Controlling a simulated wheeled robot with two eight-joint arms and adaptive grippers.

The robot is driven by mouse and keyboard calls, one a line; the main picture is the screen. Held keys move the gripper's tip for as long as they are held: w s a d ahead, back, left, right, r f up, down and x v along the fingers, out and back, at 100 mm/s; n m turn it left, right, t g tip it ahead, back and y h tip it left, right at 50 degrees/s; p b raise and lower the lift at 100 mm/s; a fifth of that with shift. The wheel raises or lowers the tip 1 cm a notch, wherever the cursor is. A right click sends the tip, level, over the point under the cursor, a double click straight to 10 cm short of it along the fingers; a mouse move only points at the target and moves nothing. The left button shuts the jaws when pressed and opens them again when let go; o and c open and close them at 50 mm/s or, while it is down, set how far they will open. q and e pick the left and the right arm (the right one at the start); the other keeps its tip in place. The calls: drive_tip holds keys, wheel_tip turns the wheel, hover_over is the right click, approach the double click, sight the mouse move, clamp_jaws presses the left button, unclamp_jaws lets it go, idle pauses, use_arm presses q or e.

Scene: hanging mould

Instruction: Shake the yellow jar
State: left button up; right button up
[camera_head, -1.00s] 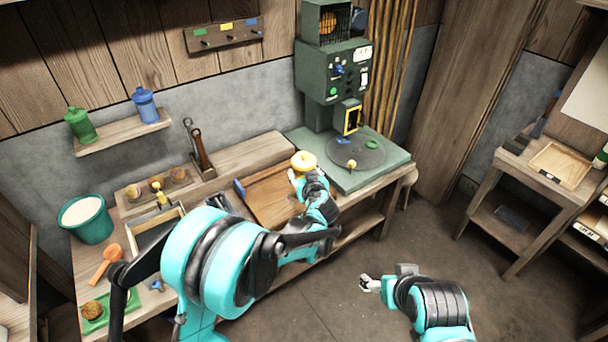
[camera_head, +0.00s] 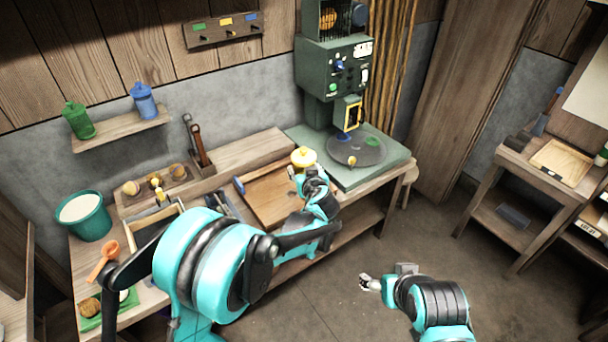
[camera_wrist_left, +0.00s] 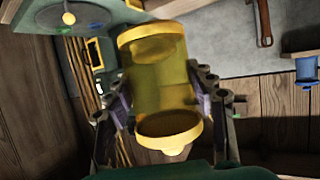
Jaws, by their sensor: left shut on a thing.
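The yellow jar (camera_wrist_left: 158,85) fills the middle of the left wrist view, a see-through yellow cylinder with solid yellow ends and a small knob. My left gripper (camera_wrist_left: 160,92) is shut on it, one finger on each side. In the head view the jar (camera_head: 303,157) shows upright above the right end of the wooden board, with my left gripper (camera_head: 297,174) just below, partly hidden by its own wrist. My right gripper (camera_head: 370,283) hangs over the floor, apart from the bench; its fingers are too small to judge.
A green machine (camera_head: 335,75) with a round dark plate (camera_head: 357,150) stands right of the jar. A wooden board (camera_head: 268,199) lies under it. A green bottle (camera_head: 78,120) and a blue bottle (camera_head: 144,100) stand on a wall shelf. A teal bucket (camera_head: 84,216) stands at left.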

use_arm(q)
drive_tip(key=shift+r, duration=0.55)
drive_tip(key=shift+f+b, duration=0.3)
drive_tip(key=shift+f, duration=0.1)
wheel_tip(320, 180, down, 7)
drive_tip(key=b, duration=0.5)
drive_tip(key=shift+r+b, duration=0.2)
drive_tip(key=shift+b, duration=0.1)
wheel_tip(320, 180, up, 7)
drive_tip(key=p, duration=0.5)
drive_tip(key=shift+r, duration=0.15)
drive_tip(key=shift+f, duration=0.25)
wheel_tip(320, 180, down, 7)
drive_tip(key=b, duration=0.6)
drive_tip(key=shift+r, duration=0.1)
use_arm(e)
wheel_tip(320, 180, down, 7)
drive_tip(key=shift+r, duration=0.2)
